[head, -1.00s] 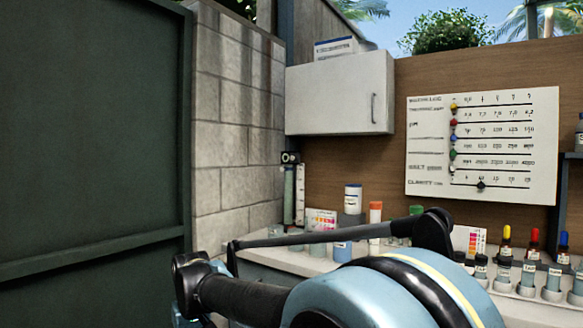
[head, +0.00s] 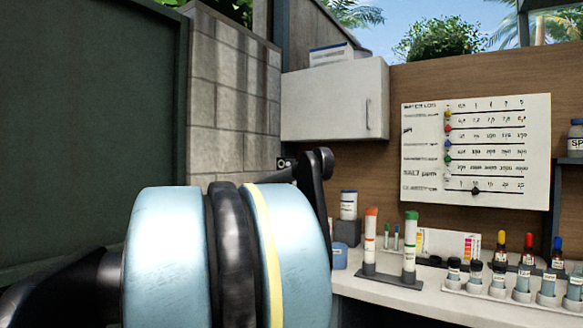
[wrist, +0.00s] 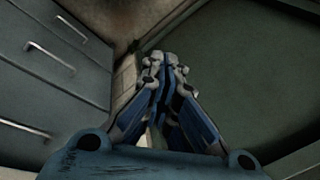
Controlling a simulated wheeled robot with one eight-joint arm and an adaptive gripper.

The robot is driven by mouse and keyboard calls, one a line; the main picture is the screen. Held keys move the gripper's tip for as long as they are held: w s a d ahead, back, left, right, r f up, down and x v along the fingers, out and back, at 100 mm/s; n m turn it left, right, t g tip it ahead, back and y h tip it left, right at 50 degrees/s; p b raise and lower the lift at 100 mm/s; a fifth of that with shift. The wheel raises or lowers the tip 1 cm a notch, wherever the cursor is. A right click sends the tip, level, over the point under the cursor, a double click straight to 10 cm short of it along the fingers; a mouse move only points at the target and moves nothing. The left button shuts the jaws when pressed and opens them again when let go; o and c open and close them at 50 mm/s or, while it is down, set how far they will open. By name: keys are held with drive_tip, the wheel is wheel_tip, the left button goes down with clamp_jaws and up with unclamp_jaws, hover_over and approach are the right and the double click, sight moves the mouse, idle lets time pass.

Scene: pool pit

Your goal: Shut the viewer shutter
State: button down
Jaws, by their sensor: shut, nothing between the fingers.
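I cannot clearly make out the viewer shutter in any current view. A small dark fitting with a round, lens-like face (head: 284,163) shows at the back left of the bench, by the block wall; it may belong to the viewer. My arm hides what is below it. My gripper (wrist: 165,64) shows in the wrist view with its fingers together and nothing between them. It points down past a drawer front toward the floor and a dark green panel, apart from the bench top. In the head view my gripper is hidden behind my arm.
A bench (head: 395,296) carries an orange-capped tube (head: 370,236), a green-capped tube (head: 410,242) and a rack of bottles (head: 500,290). A white cabinet (head: 330,100) hangs above. Drawers (wrist: 55,60) are left in the wrist view. A dark green panel (head: 85,130) stands at left.

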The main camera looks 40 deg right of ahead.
drive_tip(key=w+d+r+m+t+y, duration=0.1)
drive_tip(key=w+d+r+m, duration=0.3)
drive_tip(key=w+r, duration=0.25)
drive_tip(key=w+d+r+m+t+y, duration=0.1)
drive_tip(key=w+d+r+m, duration=0.35)
drive_tip(key=r, duration=0.35)
wheel_tip(320, 180, up, 29)
drive_tip(key=m+t+h, duration=0.2)
drive_tip(key=m+t, duration=0.6)
drive_tip(key=m, duration=1.2)
hover_over(294, 163)
drive_tip(key=s, duration=1.5)
drive_tip(key=x, duration=1.4)
drive_tip(key=shift+s+a+f, duration=0.1)
drive_tip(key=shift+a+f, duration=0.05)
drive_tip(key=shift+a, duration=0.05)
drive_tip(key=shift+d, duration=0.1)
